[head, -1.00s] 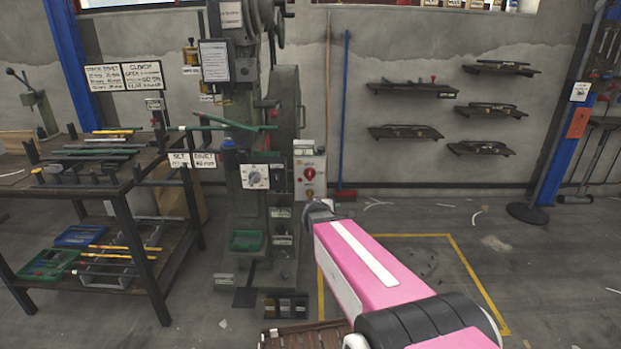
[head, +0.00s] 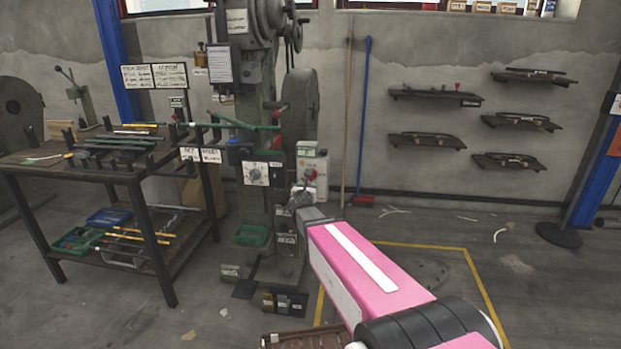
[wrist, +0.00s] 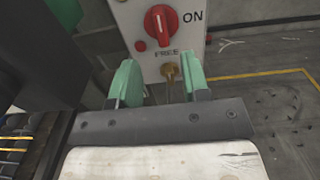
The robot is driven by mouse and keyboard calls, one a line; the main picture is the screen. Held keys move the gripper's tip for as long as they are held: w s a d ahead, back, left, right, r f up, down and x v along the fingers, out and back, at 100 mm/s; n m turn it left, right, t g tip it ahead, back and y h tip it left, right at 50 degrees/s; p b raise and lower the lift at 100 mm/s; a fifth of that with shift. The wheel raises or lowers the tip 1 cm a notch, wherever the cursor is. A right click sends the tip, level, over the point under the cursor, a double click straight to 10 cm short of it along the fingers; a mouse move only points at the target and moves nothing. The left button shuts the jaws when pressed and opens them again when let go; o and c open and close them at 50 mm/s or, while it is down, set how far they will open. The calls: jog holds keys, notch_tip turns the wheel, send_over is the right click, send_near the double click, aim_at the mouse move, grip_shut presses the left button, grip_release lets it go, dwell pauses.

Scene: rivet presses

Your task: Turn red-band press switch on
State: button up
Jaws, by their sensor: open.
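A pale switch box (head: 322,168) is fixed to the right side of the green-grey press (head: 258,205). It carries a red rotary switch (head: 310,175). In the wrist view the red switch (wrist: 160,24) has its white-marked grip upright, with "ON" printed to its right and "FREE" below it. A small red button and a brass fitting (wrist: 170,72) sit below the switch. My gripper (wrist: 158,82) is open, its two green fingers apart, just below and in front of the box. Nothing is held. I cannot make out a red band on this press.
A dark workbench (head: 90,165) with rods and tools stands left of the press. A broom with a blue handle (head: 366,130) leans on the wall at right. Yellow floor lines (head: 470,270) mark clear floor at right. A brown slatted pallet (head: 295,340) lies in front.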

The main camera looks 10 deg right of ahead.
jog(key=x, duration=0.9)
jog(key=shift+s, duration=0.1)
grip_shut()
